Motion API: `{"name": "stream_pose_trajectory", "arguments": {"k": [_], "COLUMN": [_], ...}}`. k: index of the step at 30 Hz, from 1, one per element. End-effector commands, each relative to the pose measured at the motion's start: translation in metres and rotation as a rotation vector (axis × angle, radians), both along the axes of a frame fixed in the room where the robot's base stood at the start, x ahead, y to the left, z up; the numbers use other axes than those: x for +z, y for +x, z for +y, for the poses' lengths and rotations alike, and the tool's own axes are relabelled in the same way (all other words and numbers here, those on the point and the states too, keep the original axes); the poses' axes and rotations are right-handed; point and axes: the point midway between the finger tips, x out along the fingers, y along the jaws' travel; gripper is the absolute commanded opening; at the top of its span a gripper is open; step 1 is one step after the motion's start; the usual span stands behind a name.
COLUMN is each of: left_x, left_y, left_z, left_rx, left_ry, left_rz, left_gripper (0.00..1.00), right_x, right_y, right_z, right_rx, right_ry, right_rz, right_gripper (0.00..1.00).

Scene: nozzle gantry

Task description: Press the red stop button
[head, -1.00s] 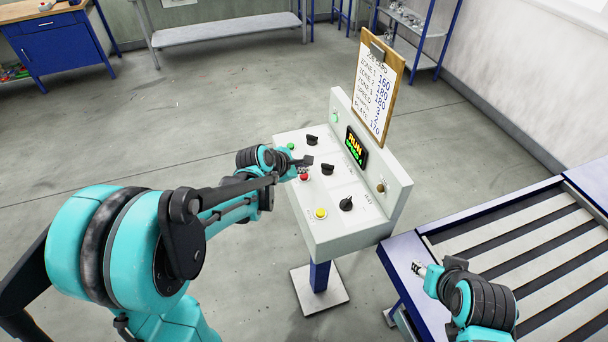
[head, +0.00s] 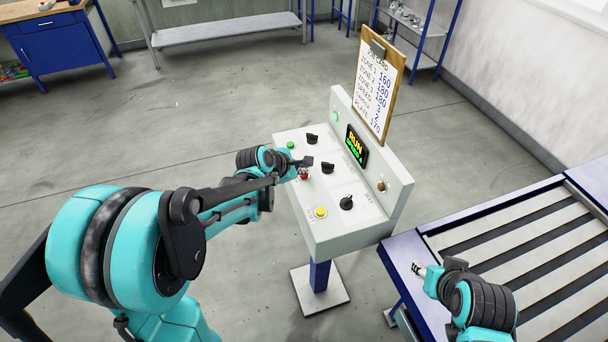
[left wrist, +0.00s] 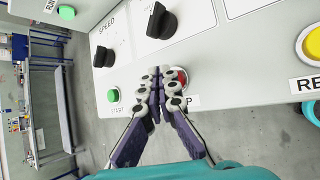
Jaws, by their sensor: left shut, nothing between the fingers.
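The red stop button (head: 304,176) sits on the sloped top of the grey control console (head: 330,235). My left gripper (head: 301,164) is shut and empty, with its fingertips right at the button. In the left wrist view, the closed fingertips (left wrist: 161,74) overlap the left side of the red button (left wrist: 182,77), and part of its label is hidden. I cannot tell whether the tips touch or press it. My right gripper (head: 418,269) is small at the lower right, over the blue-framed conveyor edge; its jaws are unclear.
A green start button (left wrist: 113,95), black knobs (left wrist: 161,21) and a yellow button (head: 320,212) share the console top. A lit RUN display (head: 356,146) and a clipboard (head: 379,85) stand behind.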

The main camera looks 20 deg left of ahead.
Motion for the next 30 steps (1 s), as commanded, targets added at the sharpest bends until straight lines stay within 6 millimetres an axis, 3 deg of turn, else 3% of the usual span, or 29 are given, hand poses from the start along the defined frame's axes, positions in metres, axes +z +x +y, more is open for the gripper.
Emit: {"name": "stream_pose_trajectory", "arguments": {"k": [30], "left_x": [-0.0081], "left_y": [0.0], "left_z": [0.0], "left_rx": [0.0], "left_ry": [0.0], "left_rz": [0.0], "left_gripper": [0.0], "right_x": [-0.0071], "right_y": [0.0], "right_z": [0.0], "right_rx": [0.0], "right_ry": [0.0], "right_rz": [0.0], "right_gripper": [0.4]}}
